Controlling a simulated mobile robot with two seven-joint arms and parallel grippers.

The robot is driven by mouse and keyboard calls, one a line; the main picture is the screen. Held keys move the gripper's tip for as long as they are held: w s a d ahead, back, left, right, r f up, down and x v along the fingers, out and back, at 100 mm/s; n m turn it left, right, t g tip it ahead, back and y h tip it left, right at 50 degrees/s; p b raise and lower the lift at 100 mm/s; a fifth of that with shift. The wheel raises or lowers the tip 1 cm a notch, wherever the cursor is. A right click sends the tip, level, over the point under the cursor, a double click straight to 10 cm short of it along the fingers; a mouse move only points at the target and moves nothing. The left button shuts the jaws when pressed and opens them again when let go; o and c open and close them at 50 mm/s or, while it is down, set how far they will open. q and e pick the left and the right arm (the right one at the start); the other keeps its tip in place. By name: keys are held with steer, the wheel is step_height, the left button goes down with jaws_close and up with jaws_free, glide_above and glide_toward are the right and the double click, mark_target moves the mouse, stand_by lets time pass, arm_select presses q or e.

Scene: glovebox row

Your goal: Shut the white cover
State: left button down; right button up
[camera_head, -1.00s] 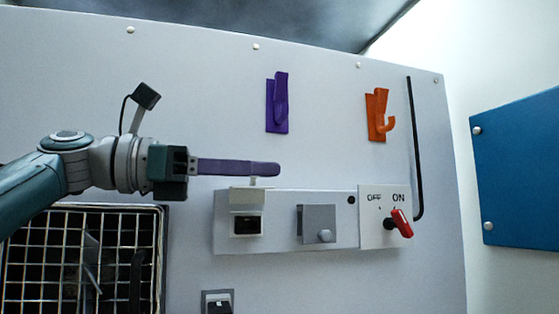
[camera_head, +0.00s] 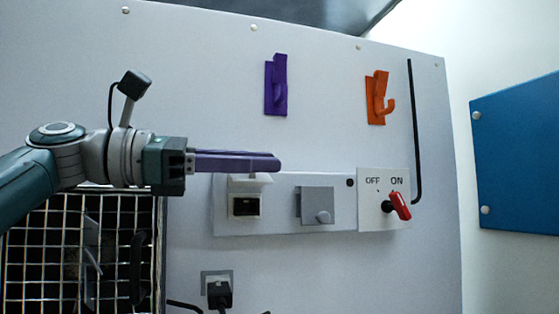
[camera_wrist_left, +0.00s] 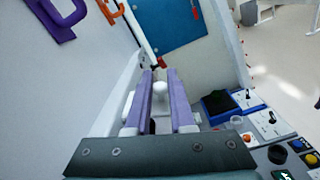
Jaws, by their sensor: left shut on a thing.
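The white cover (camera_head: 250,182) is hinged above a black socket (camera_head: 246,206) at the left of a pale mounting plate. It stands out from the wall, open, and the socket below it is uncovered. My left gripper (camera_head: 270,162) reaches in from the left, with its long purple fingers just above the cover. In the left wrist view, the fingers (camera_wrist_left: 162,88) are closed on the cover's white knob (camera_wrist_left: 159,89). In the head view the fingers hide most of the knob. My right gripper is not in view.
Right of the socket are a closed grey cover (camera_head: 315,205) and a red switch handle (camera_head: 399,205) towards ON. A purple hook (camera_head: 276,85) and an orange hook (camera_head: 377,98) are above. A wire basket (camera_head: 62,285) is below my left arm; a plugged black lead (camera_head: 219,293) is below the plate.

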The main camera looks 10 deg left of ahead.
arm_select(q)
steer(key=c, duration=0.8)
jaws_free()
steer(key=shift+b+v, duration=1.35)
steer(key=shift+v, duration=3.65)
